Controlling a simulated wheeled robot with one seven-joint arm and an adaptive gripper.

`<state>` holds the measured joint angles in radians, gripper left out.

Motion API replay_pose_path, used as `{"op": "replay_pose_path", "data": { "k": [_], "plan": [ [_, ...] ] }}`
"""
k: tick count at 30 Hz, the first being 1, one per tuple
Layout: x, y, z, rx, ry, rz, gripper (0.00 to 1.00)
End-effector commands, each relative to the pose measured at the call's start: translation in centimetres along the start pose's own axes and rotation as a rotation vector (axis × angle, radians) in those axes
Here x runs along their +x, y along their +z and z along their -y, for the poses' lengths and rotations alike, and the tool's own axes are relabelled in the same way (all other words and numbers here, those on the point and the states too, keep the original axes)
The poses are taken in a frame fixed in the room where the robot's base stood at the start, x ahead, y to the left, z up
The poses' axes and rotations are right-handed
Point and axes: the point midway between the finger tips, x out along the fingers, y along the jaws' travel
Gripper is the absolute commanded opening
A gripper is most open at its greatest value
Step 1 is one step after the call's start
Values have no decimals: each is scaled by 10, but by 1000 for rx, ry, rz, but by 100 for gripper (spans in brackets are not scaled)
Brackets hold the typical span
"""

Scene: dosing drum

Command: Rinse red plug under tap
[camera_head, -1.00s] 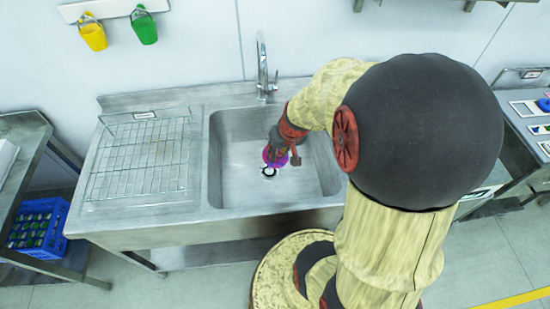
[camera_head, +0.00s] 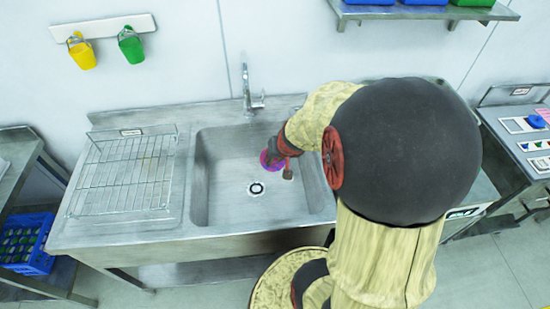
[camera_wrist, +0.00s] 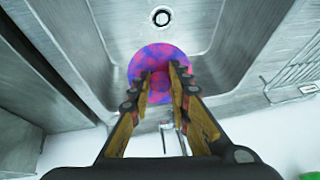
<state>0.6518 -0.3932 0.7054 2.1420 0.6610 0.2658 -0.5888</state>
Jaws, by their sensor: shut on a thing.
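My gripper (camera_wrist: 162,84) is shut on a round plug (camera_wrist: 150,58), whose face is blotched magenta, red and blue-purple. In the head view my gripper (camera_head: 281,157) is inside the sink basin (camera_head: 220,180), in its back part. The plug shows there as a small magenta patch (camera_head: 265,158), mostly hidden by my gripper. The tap (camera_head: 247,92) stands behind the basin, with its spout over the back part. The plug is below and slightly right of the tap in the picture. No water stream is visible.
The drain (camera_head: 256,188) lies in the basin floor, in front of the plug. A wire rack (camera_head: 125,175) covers the left drainboard. Yellow (camera_head: 82,53) and green (camera_head: 131,47) cups hang on the wall. A blue crate (camera_head: 28,243) stands at lower left.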

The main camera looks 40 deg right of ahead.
Motion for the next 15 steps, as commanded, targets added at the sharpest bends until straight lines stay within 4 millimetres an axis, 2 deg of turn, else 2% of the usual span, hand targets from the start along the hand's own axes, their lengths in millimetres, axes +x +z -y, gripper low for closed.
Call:
{"op": "replay_pose_path", "data": {
  "k": [15],
  "plan": [
    [26, -29, 11, -1, -1, 4, 0]
  ]
}}
